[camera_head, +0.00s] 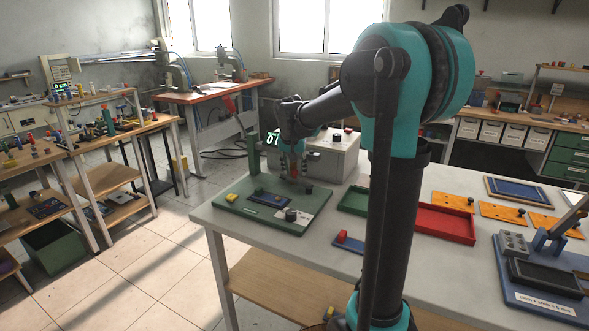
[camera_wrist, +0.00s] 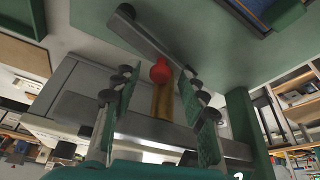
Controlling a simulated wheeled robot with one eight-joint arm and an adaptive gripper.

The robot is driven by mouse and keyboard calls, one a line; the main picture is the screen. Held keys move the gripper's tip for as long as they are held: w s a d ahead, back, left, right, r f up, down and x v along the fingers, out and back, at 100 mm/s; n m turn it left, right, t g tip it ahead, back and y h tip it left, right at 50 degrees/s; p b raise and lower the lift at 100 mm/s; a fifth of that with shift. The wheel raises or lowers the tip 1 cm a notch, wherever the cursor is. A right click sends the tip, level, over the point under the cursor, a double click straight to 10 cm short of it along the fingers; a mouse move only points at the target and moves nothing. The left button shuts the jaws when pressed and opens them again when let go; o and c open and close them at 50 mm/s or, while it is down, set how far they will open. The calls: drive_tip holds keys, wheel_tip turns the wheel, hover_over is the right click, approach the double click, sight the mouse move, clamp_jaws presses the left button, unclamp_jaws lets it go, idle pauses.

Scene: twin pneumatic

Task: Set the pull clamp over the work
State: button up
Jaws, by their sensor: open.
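My gripper (camera_head: 292,170) is open above the back edge of the green base plate (camera_head: 247,222). In the wrist view its two green-padded fingers stand on either side of a red knob (camera_wrist: 160,72) on a brass-coloured stem (camera_wrist: 162,101), with gaps visible. A grey bar (camera_wrist: 148,37) runs beside the knob; it looks like part of the clamp. A dark blue piece (camera_head: 268,198), perhaps the work, lies on the plate. It seems to show at the wrist view's top edge. In the head view my fingers mostly hide the clamp.
A grey box (camera_head: 325,158) with a green-lit display stands just behind the plate. A black knob (camera_head: 291,215) and a yellow block (camera_head: 231,198) sit on the plate. Green and red trays (camera_head: 445,222) and a blue fixture (camera_head: 540,300) lie further right on the table.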

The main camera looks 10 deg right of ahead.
drive_tip(key=shift+c, duration=0.6)
clamp_jaws()
drive_tip(key=shift+s+a+n+y, duration=0.2)
drive_tip(key=shift+s+n+y, duration=0.1)
drive_tip(key=shift+n, duration=0.4)
drive_tip(key=shift+s+a+n+y, duration=0.2)
drive_tip(key=shift+s+n, duration=0.05)
drive_tip(key=shift+n, duration=0.45)
drive_tip(key=s+n+y, duration=0.1)
drive_tip(key=n, duration=0.1)
drive_tip(key=s+n, duration=0.1)
drive_tip(key=n, duration=0.1)
drive_tip(key=shift+s+a+y, duration=0.15)
drive_tip(key=shift+a+y, duration=0.2)
drive_tip(key=shift+y, duration=0.05)
drive_tip(key=s+n, duration=0.1)
drive_tip(key=n, duration=0.1)
drive_tip(key=s+n+y, duration=0.1)
drive_tip(key=n, duration=0.1)
drive_tip(key=shift+s+n+g, duration=0.1)
drive_tip(key=shift+n+g, duration=0.3)
drive_tip(key=shift+s+d+n+g+y, duration=0.25)
drive_tip(key=shift+s+n+g+y, duration=0.3)
drive_tip(key=shift+n, duration=0.75)
drive_tip(key=shift+s, duration=0.2)
